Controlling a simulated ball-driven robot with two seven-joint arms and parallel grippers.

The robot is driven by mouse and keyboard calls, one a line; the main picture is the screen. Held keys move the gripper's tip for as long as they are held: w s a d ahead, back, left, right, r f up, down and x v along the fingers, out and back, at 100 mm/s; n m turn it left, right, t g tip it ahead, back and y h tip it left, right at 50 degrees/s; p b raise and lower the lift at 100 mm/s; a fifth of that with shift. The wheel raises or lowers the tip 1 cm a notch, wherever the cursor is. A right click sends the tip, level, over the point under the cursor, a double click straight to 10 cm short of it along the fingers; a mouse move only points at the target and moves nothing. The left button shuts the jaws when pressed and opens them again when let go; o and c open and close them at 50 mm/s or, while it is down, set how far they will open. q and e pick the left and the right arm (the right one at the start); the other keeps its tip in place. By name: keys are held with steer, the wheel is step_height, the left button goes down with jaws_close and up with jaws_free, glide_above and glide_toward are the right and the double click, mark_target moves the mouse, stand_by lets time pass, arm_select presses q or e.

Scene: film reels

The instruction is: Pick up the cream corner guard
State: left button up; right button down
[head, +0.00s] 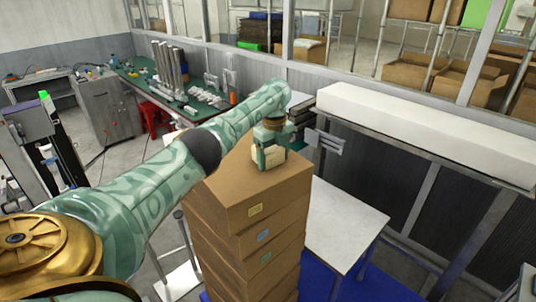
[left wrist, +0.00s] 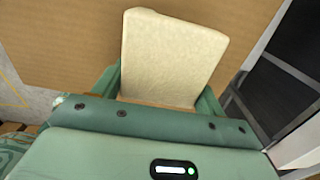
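The cream corner guard (head: 270,154) is on top of the stack of brown cardboard boxes (head: 240,198) in the head view. My left gripper (head: 273,158) is down at the box top with the guard between its green fingers. In the left wrist view the guard (left wrist: 172,50) is a pale, slightly tapered block that fills the space between the fingers (left wrist: 160,85). No clear gap shows on either side, but I cannot tell if the fingers press on it. I cannot tell if it touches the box. My right gripper is not in view.
A white table (head: 345,222) stands right of the boxes. A long white block (head: 425,130) lies on a dark unit behind. A green workbench (head: 205,100) with tools and a red stool (head: 152,115) are farther back. The box top around the guard is clear.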

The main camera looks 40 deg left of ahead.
arm_select(q)
steer(key=c, duration=0.5)
steer(key=shift+o, duration=0.2)
steer(key=shift+r, duration=0.1)
